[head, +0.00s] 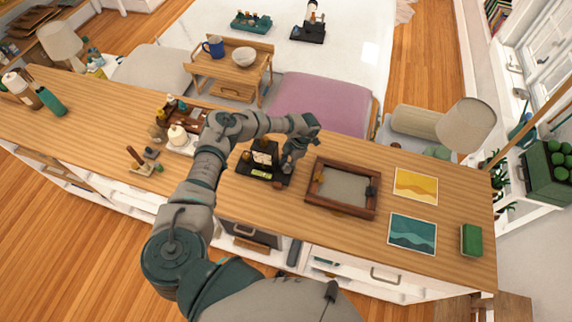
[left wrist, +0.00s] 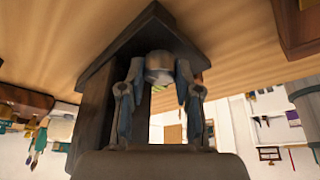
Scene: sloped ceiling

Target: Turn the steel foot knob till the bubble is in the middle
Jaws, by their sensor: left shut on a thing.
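A dark instrument (head: 250,170) stands on the wooden counter, with a pale part upright on it and a small yellow-green level vial (head: 261,174) at its front. The bubble is too small to make out. My left gripper (head: 286,171) reaches down at the instrument's right side. In the left wrist view, its two fingers (left wrist: 160,74) are shut on the rounded grey steel knob (left wrist: 159,62), one on each side. The dark base (left wrist: 93,95) of the instrument rises behind the fingers. A bit of yellow-green shows just under the knob. My right gripper is not in view.
A wood-framed tray (head: 314,196) lies just right of the instrument. Yellow (head: 416,186) and teal (head: 412,233) pictures and a green box (head: 471,240) lie farther right. A white domed object (head: 177,135) and small wooden items stand left. Bare counter shows in front of the instrument.

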